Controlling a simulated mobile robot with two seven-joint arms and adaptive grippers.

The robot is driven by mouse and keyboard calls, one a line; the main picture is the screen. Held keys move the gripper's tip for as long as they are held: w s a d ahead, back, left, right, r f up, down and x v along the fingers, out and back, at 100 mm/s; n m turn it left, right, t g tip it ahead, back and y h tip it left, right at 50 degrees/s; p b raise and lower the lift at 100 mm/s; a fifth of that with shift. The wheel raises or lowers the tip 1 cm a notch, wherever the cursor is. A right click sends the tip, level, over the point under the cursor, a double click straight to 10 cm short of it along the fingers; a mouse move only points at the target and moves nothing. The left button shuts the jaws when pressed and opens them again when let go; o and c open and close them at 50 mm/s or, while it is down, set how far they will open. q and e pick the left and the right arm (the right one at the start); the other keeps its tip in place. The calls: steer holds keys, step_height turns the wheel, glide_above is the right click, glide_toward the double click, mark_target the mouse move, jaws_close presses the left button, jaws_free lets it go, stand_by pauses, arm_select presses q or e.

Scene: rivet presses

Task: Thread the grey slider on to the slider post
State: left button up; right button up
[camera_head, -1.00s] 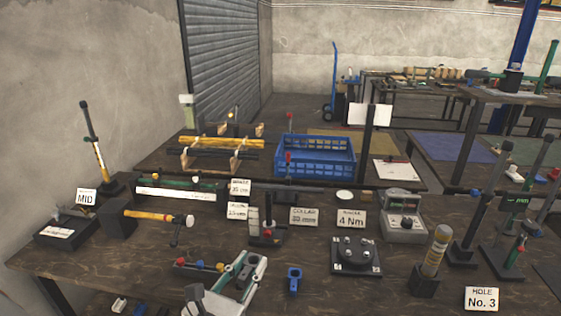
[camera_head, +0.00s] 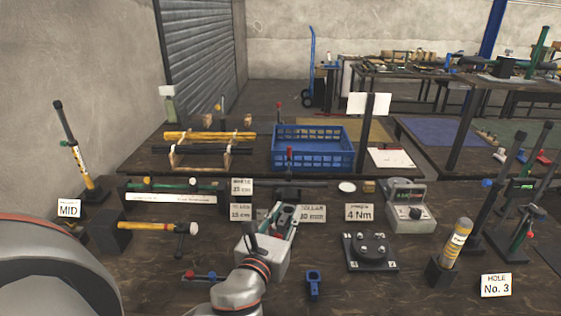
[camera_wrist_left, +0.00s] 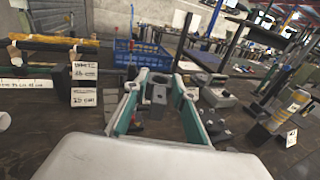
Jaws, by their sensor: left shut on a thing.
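My left gripper (camera_head: 284,215) reaches over the middle of the bench, its teal-edged fingers pointing away. It is shut on a small grey block, which I take for the grey slider (camera_wrist_left: 157,92); a dark hole shows in it in the left wrist view. The block is held above the bench. I cannot tell for sure which upright is the slider post. A short dark post with a red top (camera_head: 289,168) stands beyond the gripper, apart from the block. My right gripper is not in view.
A blue crate (camera_head: 313,158) stands behind. Label cards flank the gripper, including the 4 Nm card (camera_head: 359,213). A round black fixture (camera_head: 370,251) and a blue clip (camera_head: 313,284) lie to the right. Tall dark posts (camera_head: 489,215) crowd the right.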

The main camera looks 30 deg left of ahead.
arm_select(q)
steer(key=w+a+r+n+g+y+p, duration=0.1)
steer(key=w+a+r+n+g+y, duration=0.1)
steer(key=w+a+r+y, duration=0.3)
steer(key=w+a+r+n, duration=0.1)
steer(key=w+a+r, duration=0.1)
steer(key=w, duration=0.1)
steer(key=shift+r+n+p, duration=0.2)
steer(key=shift+n+p, duration=0.2)
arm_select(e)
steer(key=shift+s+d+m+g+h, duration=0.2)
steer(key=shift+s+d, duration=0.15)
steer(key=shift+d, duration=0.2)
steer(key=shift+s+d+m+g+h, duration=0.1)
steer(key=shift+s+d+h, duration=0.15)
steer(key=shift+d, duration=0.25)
arm_select(q)
steer(key=shift+a, duration=0.1)
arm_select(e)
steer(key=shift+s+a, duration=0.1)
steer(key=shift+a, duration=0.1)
